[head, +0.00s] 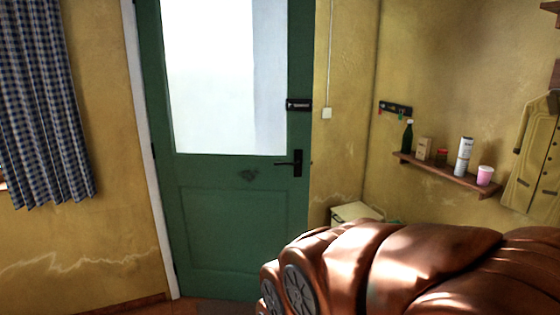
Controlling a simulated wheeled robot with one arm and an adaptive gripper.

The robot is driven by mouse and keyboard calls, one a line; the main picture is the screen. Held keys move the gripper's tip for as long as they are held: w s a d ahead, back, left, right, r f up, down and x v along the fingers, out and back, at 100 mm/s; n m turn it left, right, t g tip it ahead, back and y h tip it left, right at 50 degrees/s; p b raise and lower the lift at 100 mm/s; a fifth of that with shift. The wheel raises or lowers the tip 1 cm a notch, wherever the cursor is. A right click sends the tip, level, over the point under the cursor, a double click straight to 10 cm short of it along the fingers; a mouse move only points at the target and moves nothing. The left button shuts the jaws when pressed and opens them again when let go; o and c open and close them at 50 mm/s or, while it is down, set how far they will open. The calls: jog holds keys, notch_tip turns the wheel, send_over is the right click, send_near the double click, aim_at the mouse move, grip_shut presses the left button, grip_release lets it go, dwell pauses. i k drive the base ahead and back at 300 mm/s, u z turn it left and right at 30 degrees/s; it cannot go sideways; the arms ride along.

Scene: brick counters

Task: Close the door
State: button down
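The green door (240,220) stands at the left middle of the head view, with a tall bright glass pane (220,75) in its upper half. Its black lever handle (296,163) is near its right edge. A white frame (147,150) shows along its left side. No white frame shows along its right edge, where yellow wall appears directly beside it. I cannot tell for certain whether the door is ajar or shut. My gripper is not in view.
A wall shelf (445,175) holds bottles and jars. A checked curtain (45,105) hangs at left. Little floor shows.

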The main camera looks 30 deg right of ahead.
aim_at(229, 216)
jog(key=z, duration=0.05)
jog(key=i, duration=1.45)
jog(key=z, duration=0.1)
